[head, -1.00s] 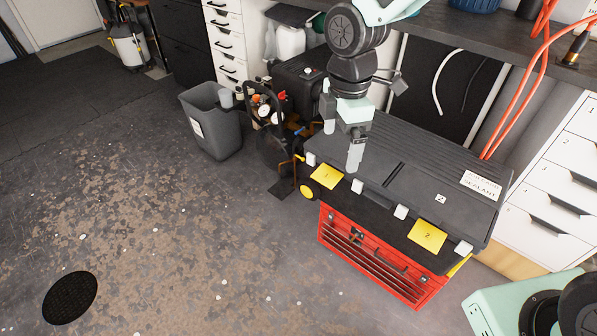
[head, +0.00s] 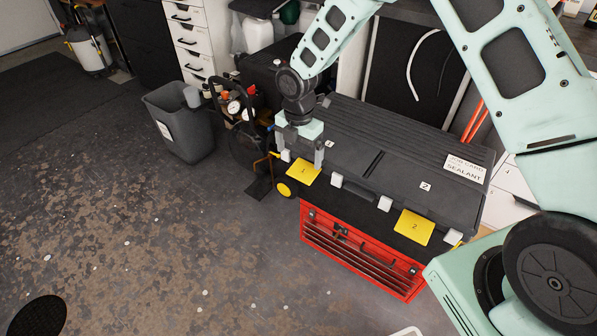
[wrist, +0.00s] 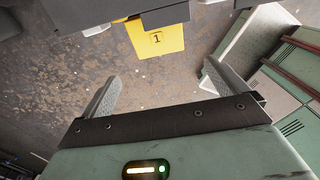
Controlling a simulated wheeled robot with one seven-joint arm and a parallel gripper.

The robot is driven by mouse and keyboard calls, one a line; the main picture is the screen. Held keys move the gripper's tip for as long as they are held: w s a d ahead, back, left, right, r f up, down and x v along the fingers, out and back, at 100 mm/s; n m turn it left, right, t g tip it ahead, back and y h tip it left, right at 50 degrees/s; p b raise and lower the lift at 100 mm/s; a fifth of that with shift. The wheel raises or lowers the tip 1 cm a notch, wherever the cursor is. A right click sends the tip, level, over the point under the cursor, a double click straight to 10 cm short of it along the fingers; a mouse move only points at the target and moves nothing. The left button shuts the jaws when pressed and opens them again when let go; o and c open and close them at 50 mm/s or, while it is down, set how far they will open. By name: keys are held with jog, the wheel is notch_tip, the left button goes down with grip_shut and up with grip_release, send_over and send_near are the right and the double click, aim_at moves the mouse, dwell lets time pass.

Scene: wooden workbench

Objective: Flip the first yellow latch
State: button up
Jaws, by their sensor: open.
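The first yellow latch (head: 303,172), marked 1, is a flat plate at the front left edge of the black toolbox lid (head: 400,150). It also shows at the top of the wrist view (wrist: 160,42). A second yellow latch (head: 414,227), marked 2, is on the same edge farther right. My gripper (head: 302,155) is open, pointing down just behind latch 1, with nothing between its fingers. In the wrist view my gripper's fingers (wrist: 163,90) are spread wide, with latch 1 beyond them. I cannot tell whether a finger touches the lid.
A red drawer chest (head: 350,248) is below the box. A compressor (head: 240,125) and a grey bin (head: 183,125) stand to the left. The floor in front is clear.

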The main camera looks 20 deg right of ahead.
aim_at(299, 176)
notch_tip(299, 176, down, 7)
jog(key=shift+f+b, duration=0.2)
jog(key=shift+b, duration=0.1)
jog(key=c, duration=1)
